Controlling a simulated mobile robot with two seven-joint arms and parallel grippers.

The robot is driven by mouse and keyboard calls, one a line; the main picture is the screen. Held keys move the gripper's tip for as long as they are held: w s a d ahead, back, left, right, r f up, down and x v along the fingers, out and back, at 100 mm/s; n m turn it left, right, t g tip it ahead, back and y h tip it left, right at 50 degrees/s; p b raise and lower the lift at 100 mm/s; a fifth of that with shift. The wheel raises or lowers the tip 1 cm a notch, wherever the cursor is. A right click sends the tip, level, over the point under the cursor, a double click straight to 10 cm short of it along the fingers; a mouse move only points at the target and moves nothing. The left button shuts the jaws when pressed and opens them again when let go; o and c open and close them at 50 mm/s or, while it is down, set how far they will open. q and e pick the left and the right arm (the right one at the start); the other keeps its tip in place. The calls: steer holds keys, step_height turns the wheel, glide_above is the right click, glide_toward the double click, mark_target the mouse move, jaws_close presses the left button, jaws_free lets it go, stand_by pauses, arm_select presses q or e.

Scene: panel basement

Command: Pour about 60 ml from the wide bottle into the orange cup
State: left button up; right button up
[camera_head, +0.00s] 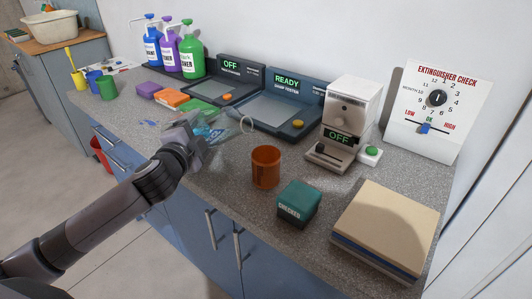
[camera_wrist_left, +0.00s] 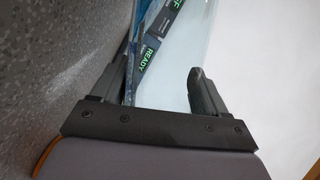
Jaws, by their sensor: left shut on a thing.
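My left gripper (camera_head: 203,137) is shut on the wide bottle (camera_head: 222,129), a clear vessel held above the counter. The bottle is tipped well over to the right, with its round mouth rim (camera_head: 247,122) up and left of the orange cup. Bluish contents show near its gripped end; their level is hard to tell. In the left wrist view the clear bottle wall (camera_wrist_left: 178,75) fills the gap between the two fingers (camera_wrist_left: 165,85). The orange cup (camera_head: 265,167) stands upright on the counter, apart from the bottle. Its inside bottom is hidden. My right gripper is out of view.
A green box (camera_head: 298,204) stands right of the cup, near the counter's front edge. A stacked board (camera_head: 385,228) lies further right. A dispenser (camera_head: 345,125) and a READY panel (camera_head: 283,105) stand behind. Pump bottles (camera_head: 190,50) and small cups (camera_head: 107,88) are far left.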

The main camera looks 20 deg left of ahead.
mark_target(214, 127)
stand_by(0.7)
